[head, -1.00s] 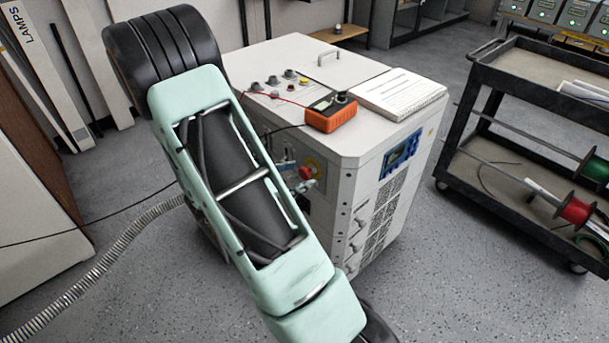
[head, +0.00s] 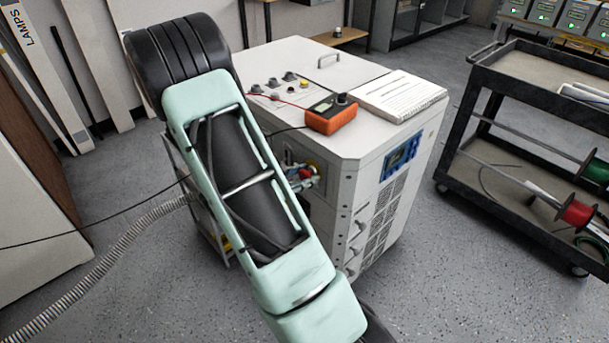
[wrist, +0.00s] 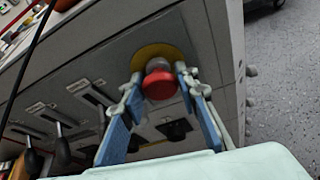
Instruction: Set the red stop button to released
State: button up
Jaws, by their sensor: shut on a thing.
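The red stop button (wrist: 160,86) sits on a round yellow plate (wrist: 160,54) on the side of the white cabinet. In the wrist view, my gripper (wrist: 159,74) has one fingertip on each side of the button, and it is shut on it. The button's red cap faces the camera between the blue-padded fingers. In the head view my arm hides most of the gripper (head: 300,180); only its end shows at the cabinet's side.
The white cabinet (head: 350,195) carries an orange meter (head: 331,113) and a notepad (head: 400,94) on top. Lever handles (wrist: 60,148) stand beside the button's panel. A black cart (head: 520,130) with spools is at the right. Open floor lies between them.

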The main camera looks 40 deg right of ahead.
grip_shut()
jog(key=shift+a, duration=0.6)
jog(key=o, duration=1.2)
grip_release()
jog(key=shift+o, duration=0.2)
jog(key=shift+a, duration=0.1)
jog(key=v, duration=1.2)
